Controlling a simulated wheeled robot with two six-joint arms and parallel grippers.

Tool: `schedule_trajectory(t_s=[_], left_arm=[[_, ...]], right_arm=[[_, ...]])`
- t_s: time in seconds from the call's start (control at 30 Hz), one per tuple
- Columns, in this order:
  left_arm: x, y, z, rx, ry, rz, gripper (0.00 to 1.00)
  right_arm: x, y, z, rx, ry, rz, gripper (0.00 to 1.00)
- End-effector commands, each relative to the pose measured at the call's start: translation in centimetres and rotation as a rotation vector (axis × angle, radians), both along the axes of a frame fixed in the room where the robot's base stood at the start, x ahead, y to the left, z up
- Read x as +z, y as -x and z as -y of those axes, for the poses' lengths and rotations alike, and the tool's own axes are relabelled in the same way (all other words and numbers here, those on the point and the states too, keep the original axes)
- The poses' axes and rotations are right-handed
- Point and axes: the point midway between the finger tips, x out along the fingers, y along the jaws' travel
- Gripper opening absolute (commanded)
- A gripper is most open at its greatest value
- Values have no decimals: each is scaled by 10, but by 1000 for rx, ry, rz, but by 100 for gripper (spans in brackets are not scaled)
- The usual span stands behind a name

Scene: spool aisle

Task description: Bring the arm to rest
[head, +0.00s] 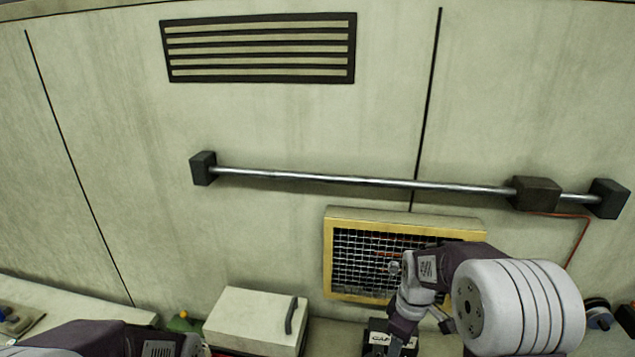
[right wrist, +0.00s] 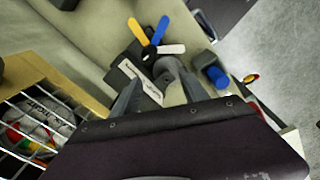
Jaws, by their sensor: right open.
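My right arm (head: 518,308) comes in from the right in the head view and bends down in front of the yellow-framed mesh panel. In the right wrist view my right gripper (right wrist: 160,82) is open, its two fingers apart. Between and beyond the fingers is a black box with a white label (right wrist: 148,85). I see nothing clearly held. The labelled black box (head: 380,338) also shows low in the head view. Part of my left arm (head: 110,340) shows at the bottom left; its gripper is out of the picture.
The yellow-framed mesh panel (head: 372,262) is close to my right arm. A metal rail (head: 340,180) with a dark block (head: 536,194) crosses the wall. A white box (head: 250,318) with a dark handle stands left. Yellow, blue and cream handles (right wrist: 153,40) stick up beyond my fingers.

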Motion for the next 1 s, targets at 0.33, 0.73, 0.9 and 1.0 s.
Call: schedule_trajectory(t_s=[0.33, 0.73, 0.9, 1.0], left_arm=[[-60, 0, 0, 0, 0, 0, 51], [-60, 0, 0, 0, 0, 0, 51], [-60, 0, 0, 0, 0, 0, 51], [-60, 0, 0, 0, 0, 0, 51]], right_arm=[[-76, 131, -44, -684, -71, 8, 52], [-77, 125, -44, -864, -94, 29, 52], [-77, 125, -44, -864, -94, 29, 52], [-77, 125, -44, -864, -94, 29, 52]])
